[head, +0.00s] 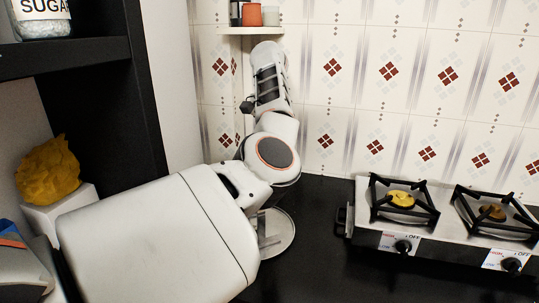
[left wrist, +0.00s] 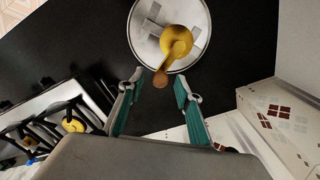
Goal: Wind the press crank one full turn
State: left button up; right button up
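The press shows in the left wrist view as a round grey metal plate (left wrist: 143,40) with a yellow crank (left wrist: 177,42) over it. The crank arm points down in the picture and ends in a brown knob (left wrist: 160,80). My left gripper (left wrist: 159,77) is open, with teal-lined fingers on either side of the knob in the picture. I cannot tell whether they are level with it. In the head view only part of the round plate (head: 280,238) shows; my left arm hides the crank and my gripper.
A two-burner stove (head: 440,208) stands right of the press on the black counter (head: 320,250). The tiled wall (head: 330,100) is close behind my arm.

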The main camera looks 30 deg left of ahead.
pick_arm(q)
notch_tip(320, 180, up, 12)
dwell(0.4)
